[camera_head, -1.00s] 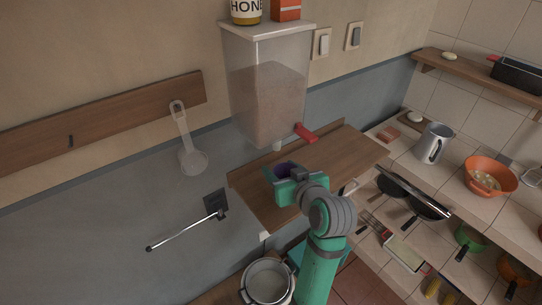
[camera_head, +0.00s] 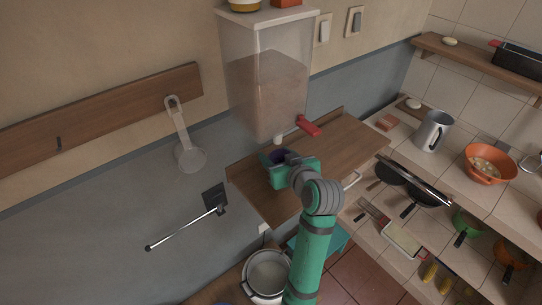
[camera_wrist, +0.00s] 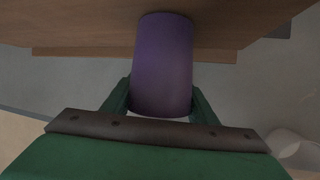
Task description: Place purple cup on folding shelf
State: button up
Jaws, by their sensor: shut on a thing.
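The purple cup (camera_wrist: 163,62) is between the fingers of my gripper (camera_wrist: 160,100) in the wrist view, and they are shut on it. In the head view my gripper (camera_head: 280,162) is over the left part of the folding shelf (camera_head: 335,150), a brown wooden board on the wall. Only a dark sliver of the cup (camera_head: 284,156) shows there, mostly hidden by the gripper. The shelf's wood (camera_wrist: 80,25) fills the top of the wrist view beyond the cup. I cannot tell whether the cup touches the shelf.
A clear dispenser (camera_head: 265,85) with a red tap (camera_head: 309,126) hangs just above the shelf's back. A scoop (camera_head: 188,155) and a metal rod (camera_head: 182,230) are on the wall at left. A pot (camera_head: 268,275) stands below. The shelf's right part is bare.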

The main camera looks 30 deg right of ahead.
jog(key=shift+w+a+f, duration=0.15)
jog(key=shift+w+a, duration=0.1)
jog(key=shift+a, duration=0.15)
jog(key=o, duration=1)
jog(key=shift+a, duration=0.1)
jog(key=shift+o, duration=0.2)
jog(key=shift+w+a, duration=0.1)
jog(key=shift+w, duration=0.2)
jog(key=shift+s+a+r, duration=0.15)
jog(key=shift+s+r, duration=0.05)
jog(key=shift+r, duration=0.05)
jog(key=d+v, duration=0.1)
jog(key=v, duration=1)
jog(key=shift+s+a, duration=0.25)
jog(key=shift+s, duration=0.2)
jog(key=shift+r, duration=0.1)
jog(key=shift+w, duration=0.1)
